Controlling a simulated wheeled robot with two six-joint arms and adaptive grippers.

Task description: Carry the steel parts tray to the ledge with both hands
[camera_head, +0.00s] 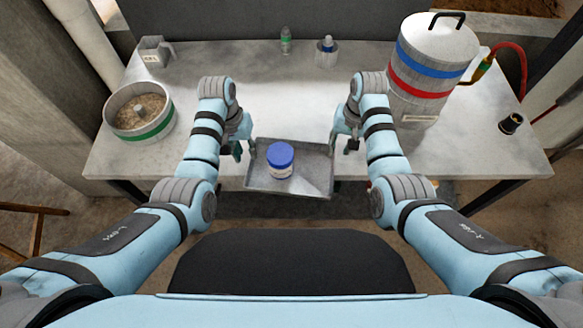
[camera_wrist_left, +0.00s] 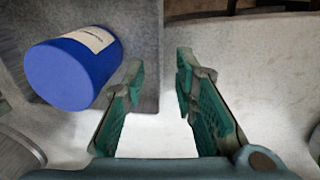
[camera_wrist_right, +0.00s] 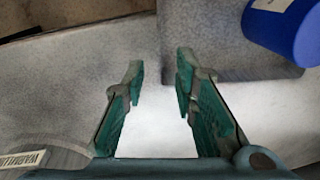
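The grey steel tray (camera_head: 313,168) lies at the table's front edge, its near side reaching past the edge. My left gripper (camera_head: 240,150) is open at the tray's left side. In the left wrist view the tray's edge (camera_wrist_left: 148,40) shows between the fingertips. My right gripper (camera_head: 346,145) is open at the right side, and the tray's edge also shows between its fingertips in the right wrist view (camera_wrist_right: 200,40). Neither gripper is closed on the tray. I cannot pick out the ledge.
Small bottles (camera_head: 286,40) stand at the back. The table's middle is clear.

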